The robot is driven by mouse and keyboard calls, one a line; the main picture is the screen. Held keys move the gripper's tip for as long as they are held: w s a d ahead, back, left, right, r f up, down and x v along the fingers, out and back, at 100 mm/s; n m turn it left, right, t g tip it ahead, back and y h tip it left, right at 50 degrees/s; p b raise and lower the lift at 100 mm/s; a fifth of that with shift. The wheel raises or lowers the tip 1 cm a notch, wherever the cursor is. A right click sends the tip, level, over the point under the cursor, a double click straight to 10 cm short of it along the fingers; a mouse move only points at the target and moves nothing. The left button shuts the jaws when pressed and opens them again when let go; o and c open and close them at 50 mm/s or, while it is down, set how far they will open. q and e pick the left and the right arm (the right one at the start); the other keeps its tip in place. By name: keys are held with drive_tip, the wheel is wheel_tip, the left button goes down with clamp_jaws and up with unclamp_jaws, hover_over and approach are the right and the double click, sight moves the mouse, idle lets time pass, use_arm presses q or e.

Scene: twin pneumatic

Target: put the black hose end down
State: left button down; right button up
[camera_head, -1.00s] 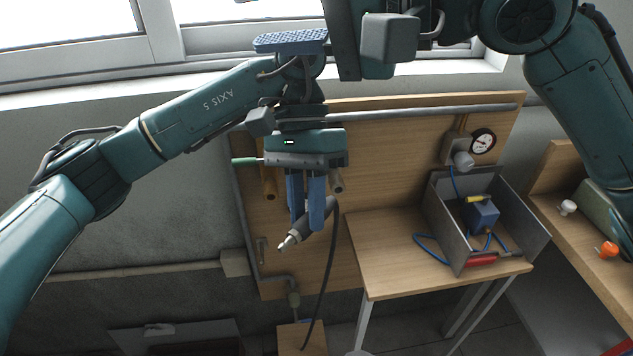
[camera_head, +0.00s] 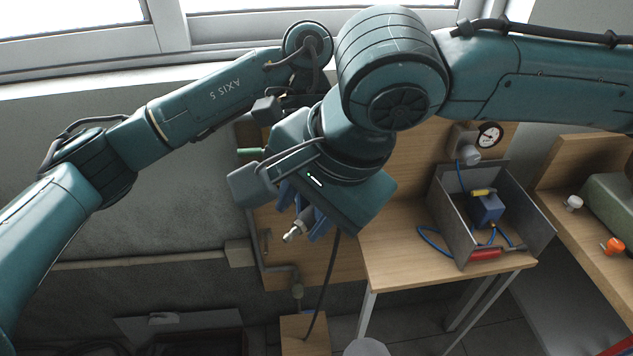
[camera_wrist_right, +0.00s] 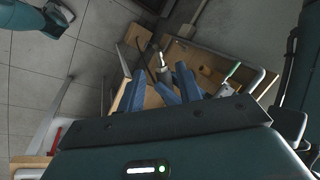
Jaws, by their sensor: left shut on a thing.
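The black hose end (camera_head: 298,228) has a pale metal tip and hangs tilted, pointing down-left, in the head view. Its black hose (camera_head: 327,275) hangs below it. My left gripper is shut on the hose end, but its fingers are mostly hidden behind my right arm in the head view. My right gripper (camera_head: 301,212) is close in front of the left one. In the right wrist view my right gripper (camera_wrist_right: 158,84) has its blue fingers apart, with the metal tip of the hose end (camera_wrist_right: 161,68) showing between them. I cannot tell whether they touch it.
A wooden table (camera_head: 395,262) holds a grey open box (camera_head: 463,222) with a blue block, blue hose and red-handled tool. A pressure gauge (camera_head: 489,135) is on the wooden board behind. A shelf on the right holds an orange knob (camera_head: 614,246).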

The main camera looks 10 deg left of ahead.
sight(290, 234)
drive_tip(key=x, duration=0.5)
drive_tip(key=shift+w+a+f, duration=0.1)
drive_tip(key=shift+a+f, duration=0.05)
drive_tip(key=shift+f, duration=0.2)
drive_tip(key=shift+c, duration=0.2)
clamp_jaws()
use_arm(q)
drive_tip(key=c, duration=1.2)
unclamp_jaws()
drive_tip(key=shift+o, duration=0.2)
